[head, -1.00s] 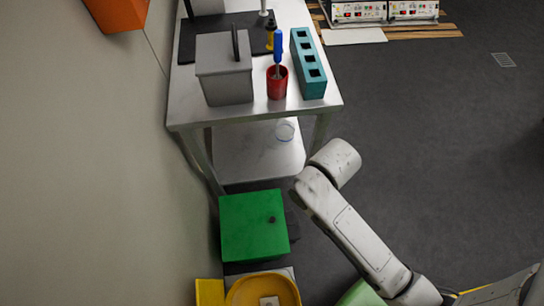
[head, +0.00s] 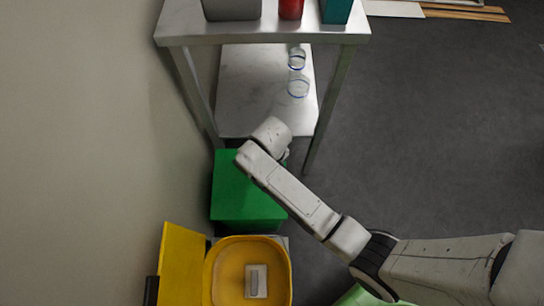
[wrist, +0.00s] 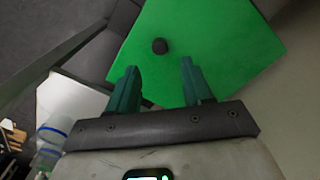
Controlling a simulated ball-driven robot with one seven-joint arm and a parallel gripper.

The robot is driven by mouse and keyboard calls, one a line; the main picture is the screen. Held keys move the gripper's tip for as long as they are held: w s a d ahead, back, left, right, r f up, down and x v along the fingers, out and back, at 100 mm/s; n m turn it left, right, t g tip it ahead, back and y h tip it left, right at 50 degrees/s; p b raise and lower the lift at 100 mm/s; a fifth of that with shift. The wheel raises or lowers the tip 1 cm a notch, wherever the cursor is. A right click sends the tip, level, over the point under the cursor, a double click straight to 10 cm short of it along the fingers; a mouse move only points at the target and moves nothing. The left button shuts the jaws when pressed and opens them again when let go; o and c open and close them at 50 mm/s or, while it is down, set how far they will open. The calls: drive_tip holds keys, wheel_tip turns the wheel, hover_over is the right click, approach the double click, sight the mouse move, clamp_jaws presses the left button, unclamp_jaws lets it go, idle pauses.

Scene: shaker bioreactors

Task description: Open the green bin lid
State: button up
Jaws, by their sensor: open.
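The green bin (head: 240,192) stands on the floor between the metal table and the yellow bin, and its lid looks shut. My arm covers the lid's right part in the head view. In the wrist view the flat green lid (wrist: 222,40) fills the upper middle, with a dark round knob (wrist: 159,46) near one edge. My gripper (wrist: 160,80) is open, its two green fingers pointing toward the lid on either side of the knob's line. The knob is beyond the fingertips, not between them. The knob and my fingers are hidden in the head view.
The yellow bin (head: 212,280) in front of the green one stands open, with a pale block (head: 256,281) inside. The metal table (head: 265,35) stands behind, with clear glass vessels (head: 298,87) on its lower shelf.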

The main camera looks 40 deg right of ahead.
wheel_tip(320, 180, down, 7)
drive_tip(key=shift+r+b, duration=0.1)
drive_tip(key=shift+b, duration=0.7)
drive_tip(key=shift+c, duration=0.3)
clamp_jaws()
